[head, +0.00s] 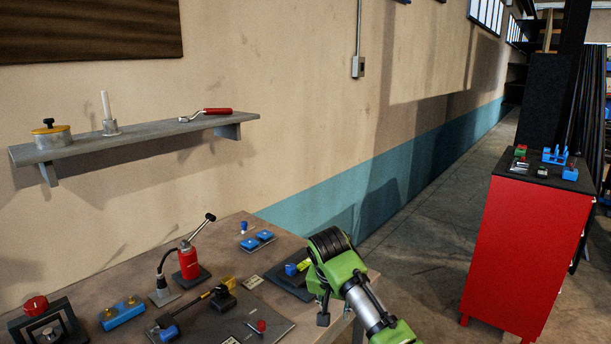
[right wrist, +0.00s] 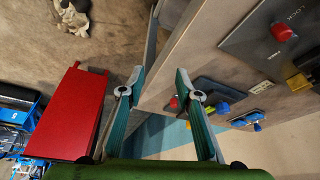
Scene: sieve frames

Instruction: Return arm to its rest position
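My right arm, green with a silver link, reaches in from the bottom of the head view. Its gripper (head: 333,308) hangs at the right edge of the workbench (head: 215,260), partly hidden behind my own arm. In the right wrist view the two fingers of this gripper (right wrist: 160,76) stand apart with nothing between them. The bench edge and floor show beyond them. My left arm and gripper are not in view.
The bench holds a red bottle-like tool (head: 188,262), blue blocks (head: 257,240) and several fixtures. A wall shelf (head: 140,138) is at left. A red cabinet (head: 525,250) stands at right, with open floor between.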

